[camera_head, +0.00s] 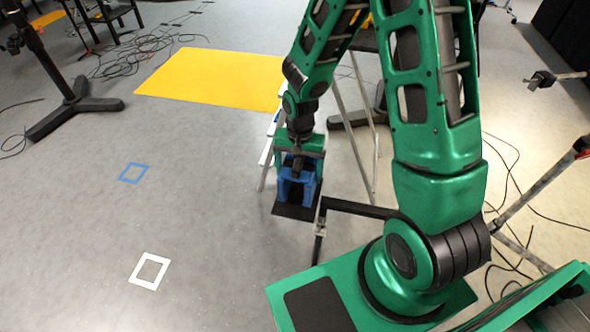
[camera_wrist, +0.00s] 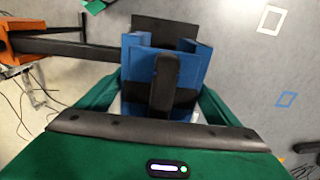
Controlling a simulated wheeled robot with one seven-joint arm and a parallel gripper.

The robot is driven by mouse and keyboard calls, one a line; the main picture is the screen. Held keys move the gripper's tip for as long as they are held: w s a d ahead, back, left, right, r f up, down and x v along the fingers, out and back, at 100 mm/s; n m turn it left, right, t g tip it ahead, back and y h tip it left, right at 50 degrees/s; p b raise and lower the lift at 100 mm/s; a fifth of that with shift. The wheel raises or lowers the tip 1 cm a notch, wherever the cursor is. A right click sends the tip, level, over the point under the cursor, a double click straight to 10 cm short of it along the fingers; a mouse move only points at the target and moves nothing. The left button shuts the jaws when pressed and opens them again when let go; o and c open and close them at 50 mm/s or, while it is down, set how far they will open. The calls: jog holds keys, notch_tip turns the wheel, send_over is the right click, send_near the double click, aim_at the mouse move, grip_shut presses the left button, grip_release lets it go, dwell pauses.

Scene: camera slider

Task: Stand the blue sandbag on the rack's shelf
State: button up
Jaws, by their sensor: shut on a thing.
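My gripper (camera_head: 298,160) is shut on the blue sandbag (camera_head: 308,186), which hangs below it in the head view. In the wrist view the sandbag (camera_wrist: 196,66) shows blue with dark parts, and one dark finger of my gripper (camera_wrist: 165,82) lies across it. A flat black plate, apparently the rack's shelf (camera_head: 294,212), shows just under the sandbag; it also shows beyond the sandbag in the wrist view (camera_wrist: 165,24). I cannot tell whether the sandbag touches it. The sandbag's underside is hidden.
A black bar (camera_head: 360,208) runs close beside the sandbag and also shows in the wrist view (camera_wrist: 60,47). Thin metal legs (camera_head: 357,140) stand behind. A yellow mat (camera_head: 210,78), a blue-taped square (camera_head: 133,173) and a white-taped square (camera_head: 149,271) mark open floor at left.

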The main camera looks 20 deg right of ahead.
jog(key=shift+f, duration=1.55)
jog(key=o, duration=2)
jog(key=shift+f, duration=0.1)
